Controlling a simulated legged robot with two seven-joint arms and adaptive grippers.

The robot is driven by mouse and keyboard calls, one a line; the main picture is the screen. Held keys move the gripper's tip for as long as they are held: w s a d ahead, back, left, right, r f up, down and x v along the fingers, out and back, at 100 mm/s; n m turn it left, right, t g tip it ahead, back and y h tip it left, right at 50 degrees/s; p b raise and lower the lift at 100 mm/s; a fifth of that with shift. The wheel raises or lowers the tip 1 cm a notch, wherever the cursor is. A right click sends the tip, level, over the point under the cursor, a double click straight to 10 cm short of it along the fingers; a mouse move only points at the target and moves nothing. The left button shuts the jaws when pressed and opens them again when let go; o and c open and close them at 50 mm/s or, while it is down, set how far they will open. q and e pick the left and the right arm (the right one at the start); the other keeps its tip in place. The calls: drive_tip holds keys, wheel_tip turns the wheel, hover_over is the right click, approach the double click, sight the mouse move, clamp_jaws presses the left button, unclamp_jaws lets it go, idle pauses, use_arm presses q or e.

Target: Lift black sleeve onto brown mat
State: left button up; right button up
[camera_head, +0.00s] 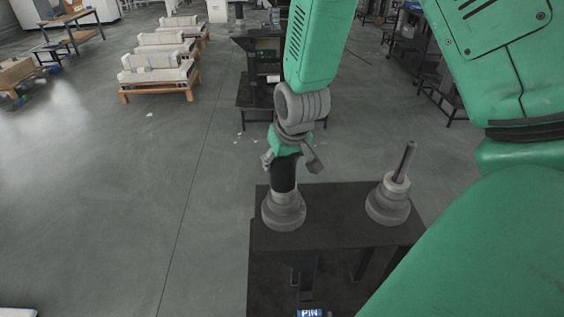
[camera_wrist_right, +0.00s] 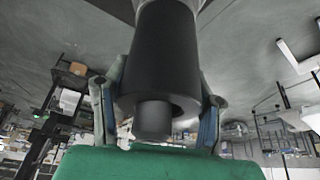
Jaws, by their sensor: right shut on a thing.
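The black sleeve (camera_head: 284,176) stands upright at the left grey stepped base (camera_head: 284,212) on the dark table. My right gripper (camera_head: 289,161) is above that base, pointing down, with its fingers shut around the upper part of the sleeve. In the right wrist view the sleeve (camera_wrist_right: 166,50) lies between the two fingers, and a dark rod end (camera_wrist_right: 152,119) shows inside its opening. I cannot tell whether the sleeve's lower end touches the base. I cannot make out a brown mat. My left gripper is not in view.
A second grey base (camera_head: 388,204) with a bare upright rod (camera_head: 404,162) stands on the right of the dark table (camera_head: 335,238). A blue labelled item (camera_head: 310,313) shows at the bottom edge. A dark workstation (camera_head: 262,75) stands behind. Open floor lies to the left.

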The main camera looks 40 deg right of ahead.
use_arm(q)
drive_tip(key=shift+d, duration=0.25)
use_arm(e)
drive_tip(key=shift+w+d, duration=0.1)
drive_tip(key=shift+d, duration=0.2)
drive_tip(key=shift+w+d+r, duration=0.1)
drive_tip(key=shift+r, duration=0.5)
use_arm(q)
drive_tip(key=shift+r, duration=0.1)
use_arm(e)
wheel_tip(320, 180, up, 17)
use_arm(q)
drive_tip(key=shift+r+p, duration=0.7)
drive_tip(key=shift+p, duration=0.05)
use_arm(e)
drive_tip(key=shift+r, duration=0.45)
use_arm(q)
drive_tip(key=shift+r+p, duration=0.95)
use_arm(e)
wheel_tip(320, 180, up, 15)
drive_tip(key=shift+a+f, duration=0.2)
drive_tip(key=shift+a, duration=0.05)
idle(1.3)
